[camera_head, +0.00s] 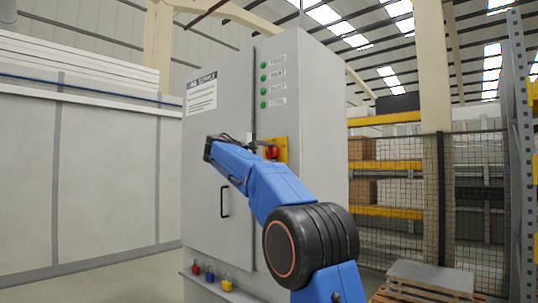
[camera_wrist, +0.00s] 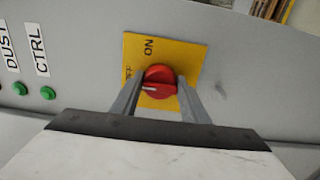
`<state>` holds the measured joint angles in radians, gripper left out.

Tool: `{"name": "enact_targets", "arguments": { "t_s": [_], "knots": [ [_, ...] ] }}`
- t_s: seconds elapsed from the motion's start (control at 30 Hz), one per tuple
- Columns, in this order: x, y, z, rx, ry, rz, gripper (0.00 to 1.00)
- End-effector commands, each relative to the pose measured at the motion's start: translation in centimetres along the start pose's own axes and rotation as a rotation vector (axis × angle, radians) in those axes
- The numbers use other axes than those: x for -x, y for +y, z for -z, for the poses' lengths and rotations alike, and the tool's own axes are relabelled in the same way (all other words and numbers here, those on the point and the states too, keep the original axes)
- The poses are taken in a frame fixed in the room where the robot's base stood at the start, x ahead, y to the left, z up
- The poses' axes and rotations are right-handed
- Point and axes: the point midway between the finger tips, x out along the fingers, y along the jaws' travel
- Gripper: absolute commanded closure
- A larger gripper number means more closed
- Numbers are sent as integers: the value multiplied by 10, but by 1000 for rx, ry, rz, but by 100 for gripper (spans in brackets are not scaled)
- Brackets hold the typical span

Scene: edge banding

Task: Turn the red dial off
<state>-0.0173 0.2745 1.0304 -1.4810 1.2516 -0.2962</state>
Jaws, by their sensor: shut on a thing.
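The red dial (camera_wrist: 160,82) sits on a yellow plate (camera_wrist: 187,48) on the grey cabinet front. In the wrist view the plate reads ON at the top and OFF at the left, partly hidden by a finger. The dial's white mark points left, a little below the OFF lettering. My gripper (camera_wrist: 160,86) is shut on the dial, one finger on each side. In the head view the red dial (camera_head: 271,153) and yellow plate (camera_head: 283,146) show just beyond my blue arm, which partly covers them.
The tall grey cabinet (camera_head: 225,120) has several green lights (camera_head: 263,78) above the plate and a black door handle (camera_head: 224,201). Small red, blue and yellow bottles (camera_head: 210,273) stand on a ledge at its foot. A mesh fence (camera_head: 465,195) and shelving stand at the right.

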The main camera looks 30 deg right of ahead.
Motion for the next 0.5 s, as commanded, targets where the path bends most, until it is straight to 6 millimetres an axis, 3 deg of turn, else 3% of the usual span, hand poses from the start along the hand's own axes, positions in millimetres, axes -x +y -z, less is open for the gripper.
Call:
{"name": "enact_targets", "arguments": {
  "t_s": [0.2, 0.23, 0.3, 0.5],
  "knots": [
    [0, -1, 1, 1, 1, 1, 82],
    [0, -1, 1, 1, 1, 1, 57],
    [0, -1, 1, 1, 1, 1, 41],
    [0, -1, 1, 0, 1, 0, 41]
  ]
}}
